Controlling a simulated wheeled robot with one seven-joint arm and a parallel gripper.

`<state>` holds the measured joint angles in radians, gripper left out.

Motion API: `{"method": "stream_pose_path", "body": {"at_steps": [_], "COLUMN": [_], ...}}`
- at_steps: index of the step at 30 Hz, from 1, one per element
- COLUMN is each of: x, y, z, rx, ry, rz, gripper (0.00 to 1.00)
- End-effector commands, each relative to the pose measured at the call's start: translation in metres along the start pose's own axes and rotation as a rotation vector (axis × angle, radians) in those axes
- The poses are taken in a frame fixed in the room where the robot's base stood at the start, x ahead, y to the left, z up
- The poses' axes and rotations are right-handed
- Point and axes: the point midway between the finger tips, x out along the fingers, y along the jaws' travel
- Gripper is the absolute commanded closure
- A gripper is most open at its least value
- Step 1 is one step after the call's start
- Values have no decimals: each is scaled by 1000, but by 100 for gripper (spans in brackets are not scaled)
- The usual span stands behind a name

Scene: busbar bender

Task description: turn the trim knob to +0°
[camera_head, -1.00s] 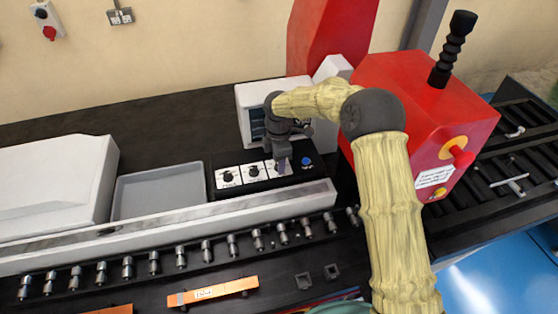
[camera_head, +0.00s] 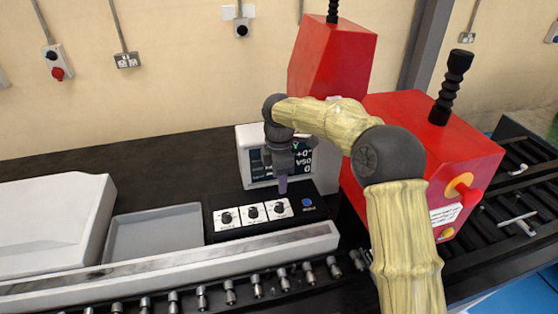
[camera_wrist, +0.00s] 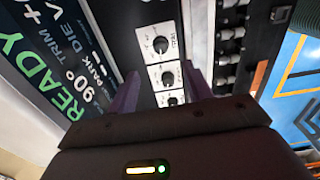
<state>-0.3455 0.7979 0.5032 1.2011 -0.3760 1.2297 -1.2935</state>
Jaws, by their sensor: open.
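The black control panel (camera_head: 268,220) carries three dark knobs on white plates in a row: a left knob (camera_head: 226,218), a middle knob (camera_head: 252,212) and a right knob (camera_head: 279,207). Their labels are too small to read, so I cannot tell which is trim. My gripper (camera_head: 282,188) points down just above the right knob and appears apart from it. In the wrist view its two purple fingers stand apart with nothing held, and a knob (camera_wrist: 172,101) shows between them. The display screen (camera_head: 285,162) is partly hidden by my gripper; "+0°" is readable at its upper right.
A blue button (camera_head: 307,203) is right of the knobs. A grey tray (camera_head: 152,234) and white housing (camera_head: 50,222) lie left. A pale rail (camera_head: 180,262) runs in front. The red machine (camera_head: 430,150) stands close on the right. The wrist view's screen (camera_wrist: 62,75) reads "READY".

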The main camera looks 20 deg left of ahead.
Motion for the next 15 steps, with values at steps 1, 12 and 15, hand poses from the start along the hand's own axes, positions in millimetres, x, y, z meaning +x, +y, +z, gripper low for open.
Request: {"method": "stream_pose_path", "body": {"at_steps": [1,12,15], "x": [-10,-69,-73], "y": [1,0,0], "z": [0,-1,0], "rx": [0,-1,-1], "ry": [1,1,1], "rz": [5,1,1], "gripper": [50,50,50]}}
